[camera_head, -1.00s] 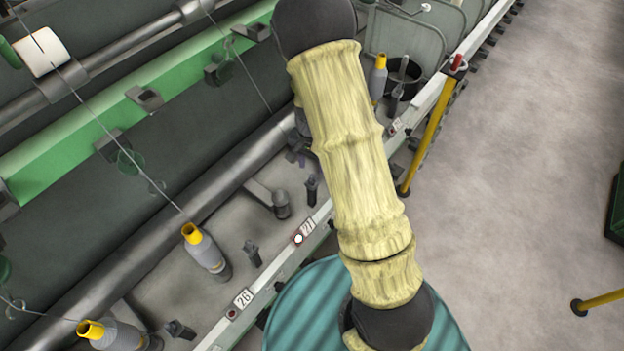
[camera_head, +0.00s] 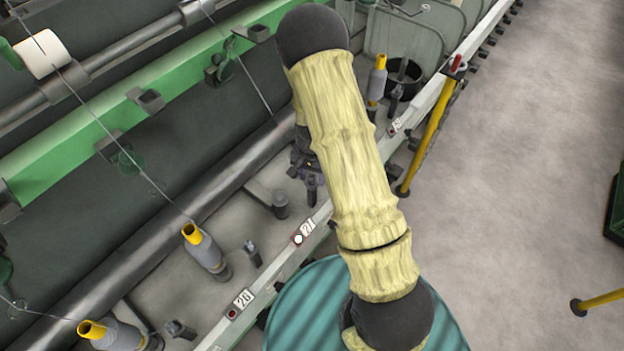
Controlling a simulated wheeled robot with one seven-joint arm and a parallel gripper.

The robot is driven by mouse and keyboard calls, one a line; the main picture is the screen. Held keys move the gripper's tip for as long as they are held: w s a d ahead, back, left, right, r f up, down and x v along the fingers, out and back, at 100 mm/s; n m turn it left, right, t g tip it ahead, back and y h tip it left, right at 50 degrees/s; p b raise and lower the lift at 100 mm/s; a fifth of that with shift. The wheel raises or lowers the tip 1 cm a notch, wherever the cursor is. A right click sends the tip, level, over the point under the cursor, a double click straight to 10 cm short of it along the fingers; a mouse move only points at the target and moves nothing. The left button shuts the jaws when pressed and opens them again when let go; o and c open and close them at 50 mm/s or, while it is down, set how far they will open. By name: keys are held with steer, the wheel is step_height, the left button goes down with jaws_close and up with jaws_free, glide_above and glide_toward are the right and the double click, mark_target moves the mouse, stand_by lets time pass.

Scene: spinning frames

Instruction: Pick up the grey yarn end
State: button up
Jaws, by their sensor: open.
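A thin grey yarn (camera_head: 240,68) runs down from the top edge, past a green guide, towards the dark steel roller left of my arm. I cannot make out its loose end for certain. My gripper (camera_head: 303,160) is mostly hidden behind my cream-sleeved arm; only dark parts of it show at the arm's left edge, above the spindle rail. Its fingertips and the space between them are not clear. I see no yarn held in it. Another thread (camera_head: 150,180) runs down to a grey bobbin with a yellow top (camera_head: 205,250).
A second grey bobbin (camera_head: 118,336) stands lower left and another (camera_head: 376,82) upper right. Bare spindles (camera_head: 252,254) stand between. A white numbered rail (camera_head: 270,272) edges the machine, with a yellow post (camera_head: 432,130) beside it. The floor (camera_head: 530,170) at right is largely clear.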

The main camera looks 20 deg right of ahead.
mark_target(312, 176)
steer(key=shift+c, duration=0.2)
steer(key=c, duration=0.7)
steer(key=shift+w+r, duration=0.1)
steer(key=shift+r, duration=0.4)
step_height(312, 176, up, 9)
steer(key=shift+r, duration=0.1)
stand_by(0.4)
